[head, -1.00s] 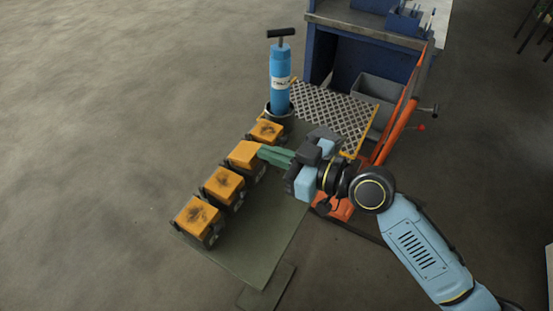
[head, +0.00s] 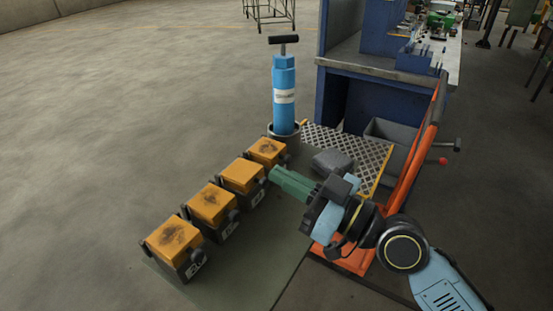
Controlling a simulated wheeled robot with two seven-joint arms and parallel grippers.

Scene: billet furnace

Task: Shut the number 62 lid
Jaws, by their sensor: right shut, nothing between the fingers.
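Several dark boxes with scorched orange lids stand in a diagonal row: the nearest (head: 174,238), a second (head: 212,204), a third (head: 242,175) and the farthest (head: 267,151). All the lids look flat on their boxes, though small gaps cannot be judged. White number plates show on the nearer boxes; I cannot clearly read 62 on any. My right gripper (head: 276,175) is shut and empty, its green fingers pointing left at the right side of the row, close to the third and farthest boxes. Whether it touches either is unclear. My left gripper is out of view.
A blue cylinder (head: 284,97) with a black T-handle stands behind the row. A chequered plate (head: 350,147) and a grey rounded lump (head: 332,162) lie beyond my gripper. An orange frame (head: 407,160) and blue bench (head: 338,98) stand right. Floor at left is clear.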

